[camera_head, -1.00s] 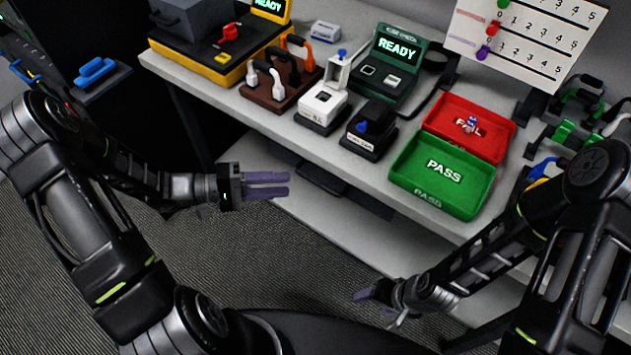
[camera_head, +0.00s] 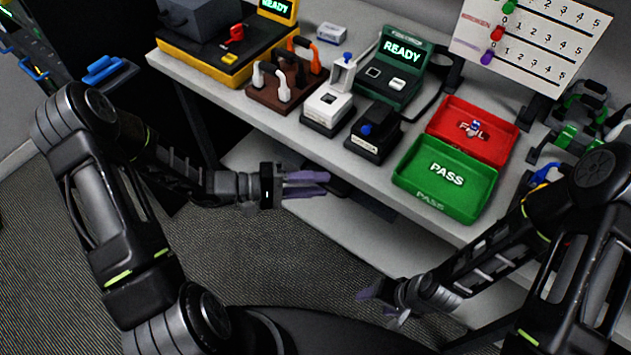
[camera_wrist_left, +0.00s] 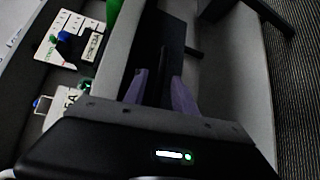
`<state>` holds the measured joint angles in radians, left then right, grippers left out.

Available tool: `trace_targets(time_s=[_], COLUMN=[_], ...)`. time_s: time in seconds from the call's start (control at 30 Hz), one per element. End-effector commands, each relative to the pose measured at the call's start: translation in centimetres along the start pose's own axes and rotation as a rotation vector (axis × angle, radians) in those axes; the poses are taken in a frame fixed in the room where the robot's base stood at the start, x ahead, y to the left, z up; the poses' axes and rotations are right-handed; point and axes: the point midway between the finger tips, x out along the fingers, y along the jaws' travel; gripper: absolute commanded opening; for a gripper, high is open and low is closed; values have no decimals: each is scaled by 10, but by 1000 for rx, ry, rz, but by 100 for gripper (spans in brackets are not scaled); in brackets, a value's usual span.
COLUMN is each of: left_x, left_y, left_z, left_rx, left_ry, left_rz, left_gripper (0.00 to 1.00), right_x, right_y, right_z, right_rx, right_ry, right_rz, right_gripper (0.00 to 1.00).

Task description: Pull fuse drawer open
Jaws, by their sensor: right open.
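The dark fuse drawer (camera_head: 376,204) sits under the front edge of the worktable and looks shut. My left gripper (camera_head: 318,183) is in front of its left part, with the fingers pointing toward it and partly covering it. In the left wrist view, the two purple fingers (camera_wrist_left: 160,86) stand apart, with a dark surface, probably the drawer (camera_wrist_left: 173,42), ahead between them. Whether the fingers touch the handle cannot be told. My right gripper (camera_head: 371,291) is open and empty, low in front of the table at the right.
A lower shelf (camera_head: 335,222) lies below the drawer. The floor before the table is clear.

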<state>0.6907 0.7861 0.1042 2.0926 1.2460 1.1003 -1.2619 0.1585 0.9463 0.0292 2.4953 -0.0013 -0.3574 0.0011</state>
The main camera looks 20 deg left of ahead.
Motion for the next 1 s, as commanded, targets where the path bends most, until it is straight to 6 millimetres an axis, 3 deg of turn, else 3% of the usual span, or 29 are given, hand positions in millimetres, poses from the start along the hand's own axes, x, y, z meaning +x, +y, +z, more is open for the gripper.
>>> trace_targets(time_s=[0.17,0.57,1.0], left_x=[0,0,-1], left_y=[0,0,0], left_z=[0,0,0], left_rx=[0,0,0], left_ry=[0,0,0], left_rz=[0,0,0], left_gripper=[32,0,0], right_x=[0,0,0], right_y=[0,0,0], right_z=[0,0,0], right_rx=[0,0,0], right_ry=[0,0,0], right_rz=[0,0,0], right_gripper=[64,64,64])
